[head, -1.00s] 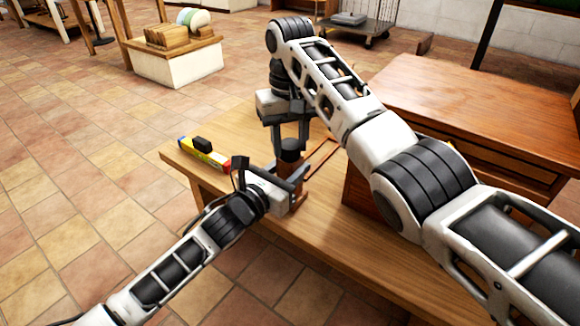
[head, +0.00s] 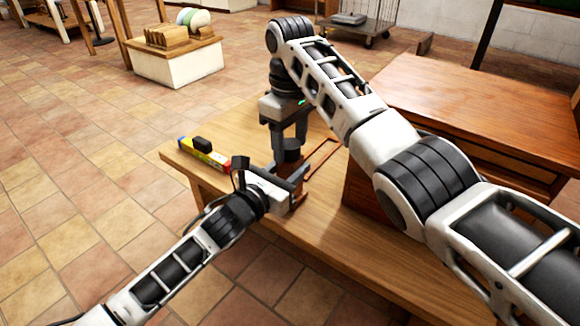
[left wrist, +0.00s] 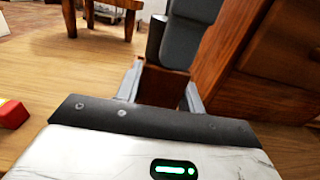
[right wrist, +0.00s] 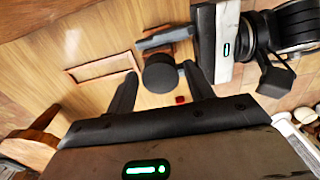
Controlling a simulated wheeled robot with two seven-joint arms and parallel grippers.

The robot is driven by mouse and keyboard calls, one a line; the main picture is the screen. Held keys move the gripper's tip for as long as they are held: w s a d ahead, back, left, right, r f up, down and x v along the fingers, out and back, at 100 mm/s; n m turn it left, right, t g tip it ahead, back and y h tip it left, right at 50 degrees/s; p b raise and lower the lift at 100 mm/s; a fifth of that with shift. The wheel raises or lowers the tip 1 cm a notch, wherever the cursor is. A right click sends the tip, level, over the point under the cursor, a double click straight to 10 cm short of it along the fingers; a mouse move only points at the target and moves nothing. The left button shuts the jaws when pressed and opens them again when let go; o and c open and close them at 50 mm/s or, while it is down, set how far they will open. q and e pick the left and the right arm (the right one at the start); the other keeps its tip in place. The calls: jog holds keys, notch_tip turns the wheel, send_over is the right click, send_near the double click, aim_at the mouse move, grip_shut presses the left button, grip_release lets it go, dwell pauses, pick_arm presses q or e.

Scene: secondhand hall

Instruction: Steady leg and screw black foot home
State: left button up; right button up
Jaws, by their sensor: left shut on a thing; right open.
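The wooden leg (left wrist: 162,85) stands upright over the bench, between the left gripper's fingers. My left gripper (head: 298,186) is shut on it from the side; its fingers (left wrist: 162,92) also show in the left wrist view. The round black foot (head: 291,151) sits at the leg's top end. My right gripper (head: 288,137) points down over it and is open. In the right wrist view the foot (right wrist: 160,76) lies between the spread fingers (right wrist: 160,88), with gaps either side. Any gap between foot and leg cannot be made out.
A yellow spirit level (head: 208,154) with a black block on it lies at the bench's (head: 330,232) left edge. A thin wooden frame (head: 322,156) lies behind the leg. A wooden drawer cabinet (head: 460,110) stands close on the right. The bench front is clear.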

jog(key=shift+n, duration=0.3)
jog(key=n, duration=0.5)
jog(key=shift+n, duration=0.3)
jog(key=c, duration=0.8)
jog(key=m, duration=0.5)
jog(key=shift+m, duration=0.4)
jog(key=m, duration=0.7)
jog(key=o, duration=0.8)
